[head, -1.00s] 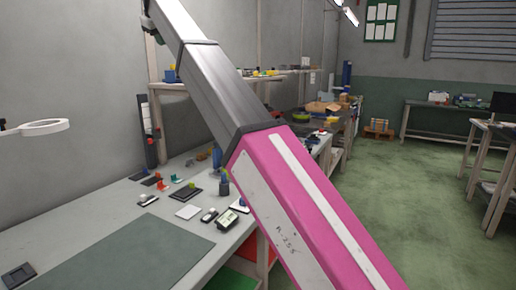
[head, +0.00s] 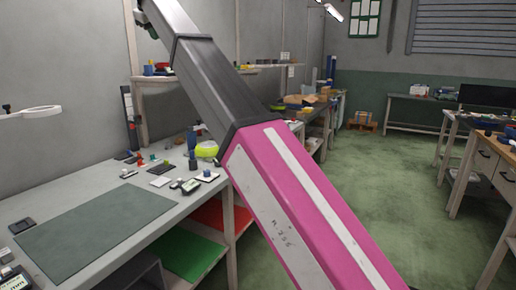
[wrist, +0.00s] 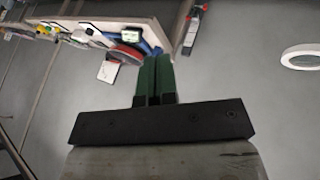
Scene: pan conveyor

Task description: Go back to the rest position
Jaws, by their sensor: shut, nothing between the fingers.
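My gripper (wrist: 155,78) shows in the wrist view with its two green fingers shut together and nothing between them. It is raised, with a grey wall and a shelf behind it in that view. In the head view my pink and dark grey arm crosses the picture diagonally.
A workbench with a dark green mat (head: 92,232) stands at the left, with small items along its back. A white ring lamp (head: 40,112) juts in at the left edge and shows in the wrist view (wrist: 302,57). Another bench (head: 420,128) stands far back. Green floor (head: 375,195) lies clear at the right.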

